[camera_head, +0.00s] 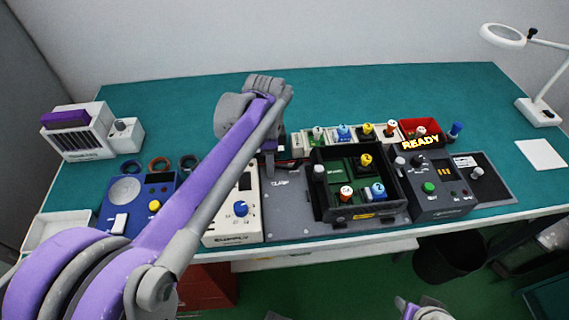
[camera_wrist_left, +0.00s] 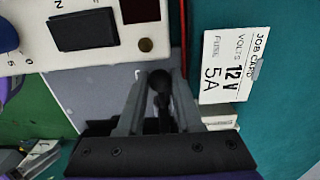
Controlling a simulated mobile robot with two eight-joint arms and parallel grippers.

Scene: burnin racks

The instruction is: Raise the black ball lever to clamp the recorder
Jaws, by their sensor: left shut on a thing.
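The black ball lever (camera_wrist_left: 161,82) shows in the left wrist view between the two grey fingers of my left gripper (camera_wrist_left: 159,100), which is shut on it. In the head view my left gripper (camera_head: 268,166) is at the left back of a grey plate (camera_head: 285,215) marked "CLAMP"; my arm hides the lever there. A black open box (camera_head: 325,205), apparently the recorder, sits on that plate, right of my gripper. It holds a green board and several coloured knobs. My right gripper's fingers are not visible; only part of my right arm shows at the bottom edge.
A cream supply unit (camera_head: 247,205) with a blue knob stands left of the plate. A dark control unit (camera_head: 445,200) with a lit "READY" sign stands right. Pale bins (camera_head: 305,145) with coloured parts line the back. A job card (camera_wrist_left: 233,65) lies near my gripper. The table's back is clear.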

